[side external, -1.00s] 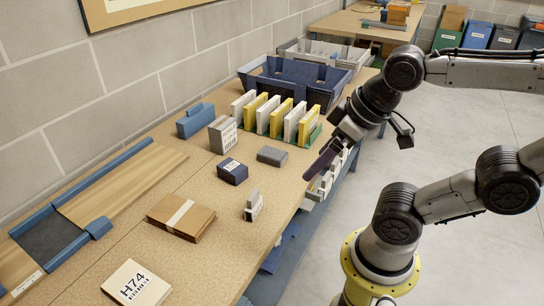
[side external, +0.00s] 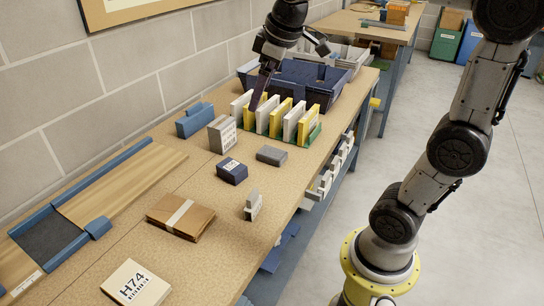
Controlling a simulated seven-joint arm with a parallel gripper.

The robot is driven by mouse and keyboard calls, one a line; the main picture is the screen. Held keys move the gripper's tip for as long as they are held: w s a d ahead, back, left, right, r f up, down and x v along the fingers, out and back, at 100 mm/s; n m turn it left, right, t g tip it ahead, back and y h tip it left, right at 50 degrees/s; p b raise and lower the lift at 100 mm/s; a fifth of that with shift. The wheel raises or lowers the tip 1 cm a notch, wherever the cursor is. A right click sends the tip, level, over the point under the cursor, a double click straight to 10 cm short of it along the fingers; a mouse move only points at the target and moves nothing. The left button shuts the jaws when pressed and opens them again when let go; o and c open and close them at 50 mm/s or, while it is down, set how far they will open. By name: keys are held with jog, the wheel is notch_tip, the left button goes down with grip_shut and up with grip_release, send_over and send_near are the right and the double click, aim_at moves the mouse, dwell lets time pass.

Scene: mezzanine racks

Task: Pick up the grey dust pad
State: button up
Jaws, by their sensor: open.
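A small flat grey block, which looks like the grey dust pad (side external: 271,156), lies on the tan worktop (side external: 180,165) near its front edge, just in front of the card rack. My gripper (side external: 255,105) is above the back of the worktop, fingers pointing down, beside the white and yellow cards. It is open and holds nothing that I can see. It is apart from the grey pad, farther back and a little to the left of it. The gap between its fingers is hard to see from this side.
White and yellow upright cards (side external: 288,116) stand in a green rack behind the pad. A dark blue box (side external: 232,171) lies to its left, a grey-white labelled box (side external: 222,135) behind that. A dark blue crate (side external: 335,85) stands at the back. The worktop right of the brown packet (side external: 180,216) has free room.

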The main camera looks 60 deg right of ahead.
jog(key=w+d+f+g, duration=0.1)
jog(key=w+d+f, duration=0.2)
jog(key=w+d, duration=0.3)
jog(key=m+g, duration=0.3)
jog(key=g, duration=0.1)
send_over(272, 152)
notch_tip(272, 152, down, 18)
jog(key=r, duration=0.1)
jog(key=shift+y, duration=0.4)
notch_tip(272, 152, down, 14)
jog(key=shift+r, duration=0.15)
jog(key=c, duration=1.2)
jog(key=shift+r, duration=0.1)
